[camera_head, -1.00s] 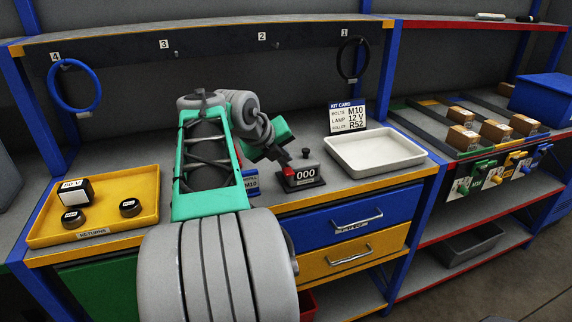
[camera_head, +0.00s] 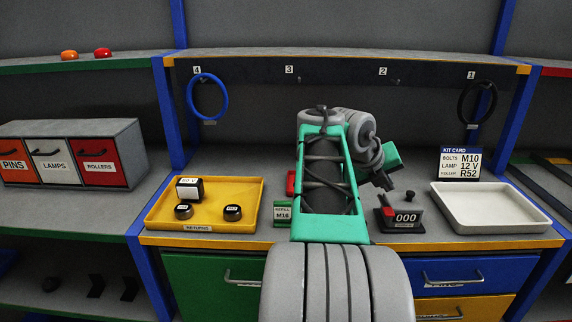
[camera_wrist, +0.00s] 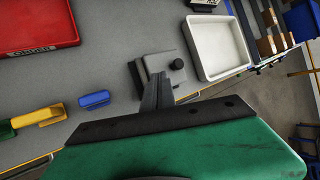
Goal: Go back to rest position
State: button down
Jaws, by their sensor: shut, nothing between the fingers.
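My gripper (camera_head: 382,182) hangs above the bench, just behind and above the small black counter device (camera_head: 400,216) that reads 000. In the wrist view my gripper (camera_wrist: 158,92) has its dark fingers together with nothing between them. The counter device (camera_wrist: 178,66) lies below and beyond the fingertips there; whether they touch it cannot be told, but they look apart. My green arm link hides part of the bench middle in the head view.
A white tray (camera_head: 490,226) is right of the counter device; a yellow returns tray (camera_head: 252,192) is at left. A refill M16 block (camera_head: 283,214) is beside my arm. Blue (camera_head: 207,97) and black (camera_head: 463,102) rings hang behind. Labelled bins (camera_head: 125,133) stand far left.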

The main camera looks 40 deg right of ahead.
jog(key=w+a+f+n+t+y+p, duration=0.25)
jog(key=w+a+n, duration=0.45)
jog(key=a+n, duration=0.5)
jog(key=w+a+f+n+t+y+p, duration=0.1)
jog(key=w+a+f+n+t+y, duration=0.15)
jog(key=w+a+n, duration=0.75)
jog(key=s+a+f+n+y+p, duration=0.1)
jog(key=s+a+f+n, duration=0.3)
jog(key=a+n, duration=0.7)
jog(key=s+a+f+n+g+y+p, duration=0.1)
jog(key=s+a+f+n+y, duration=0.1)
jog(key=a+n, duration=1)
notch_tip(320, 180, down, 2)
jog(key=s+a, duration=0.1)
jog(key=a, duration=0.2)
jog(key=shift+s+y, duration=0.3)
jog(key=shift+s, duration=0.1)
jog(key=shift+d, duration=0.2)
